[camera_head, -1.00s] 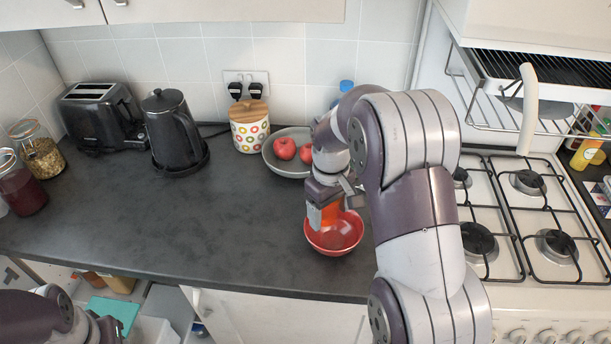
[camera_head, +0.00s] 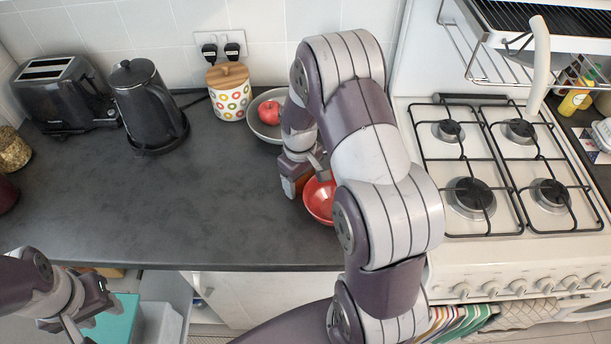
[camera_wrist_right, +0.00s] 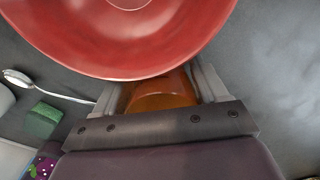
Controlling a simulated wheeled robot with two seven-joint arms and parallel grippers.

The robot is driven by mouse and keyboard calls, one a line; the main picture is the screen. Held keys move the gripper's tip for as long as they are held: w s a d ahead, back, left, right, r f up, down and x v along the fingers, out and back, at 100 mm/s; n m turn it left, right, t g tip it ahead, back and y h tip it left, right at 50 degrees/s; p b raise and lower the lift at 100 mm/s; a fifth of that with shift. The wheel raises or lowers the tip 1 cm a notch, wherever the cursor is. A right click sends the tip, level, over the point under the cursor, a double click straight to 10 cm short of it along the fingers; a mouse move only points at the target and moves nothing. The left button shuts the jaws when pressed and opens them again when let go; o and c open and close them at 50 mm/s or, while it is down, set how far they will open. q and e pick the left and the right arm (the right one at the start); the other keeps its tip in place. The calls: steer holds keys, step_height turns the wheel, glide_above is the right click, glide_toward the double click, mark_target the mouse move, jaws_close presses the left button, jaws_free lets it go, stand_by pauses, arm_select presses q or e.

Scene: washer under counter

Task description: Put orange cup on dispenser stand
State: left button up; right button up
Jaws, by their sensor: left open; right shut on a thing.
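In the right wrist view, an orange cup (camera_wrist_right: 160,94) sits between the two fingers of my right gripper (camera_wrist_right: 158,88), which is shut on it. In the head view my right gripper (camera_head: 298,182) is at the left edge of the red bowl (camera_head: 321,202), low over the counter. The arm and fingers hide most of the cup, and I cannot tell its height above the counter. My left gripper (camera_head: 88,315) is open and empty at lower left, in front of the counter's edge. I cannot make out a dispenser stand in either view.
A grey bowl (camera_head: 264,132) with an apple (camera_head: 271,113), a patterned jar (camera_head: 229,95), a black kettle (camera_head: 147,105) and a toaster (camera_head: 62,95) line the back. The stove (camera_head: 470,251) is at right. The counter's left middle (camera_head: 120,200) is clear.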

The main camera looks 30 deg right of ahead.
steer(key=shift+s+a+r, duration=0.1)
steer(key=shift+s, duration=0.1)
steer(key=o, duration=0.7)
steer(key=shift+s, duration=0.1)
steer(key=shift+c, duration=0.2)
steer(key=o, duration=0.4)
steer(key=shift+a, duration=0.1)
steer(key=shift+c, duration=0.2)
steer(key=shift+w, duration=0.2)
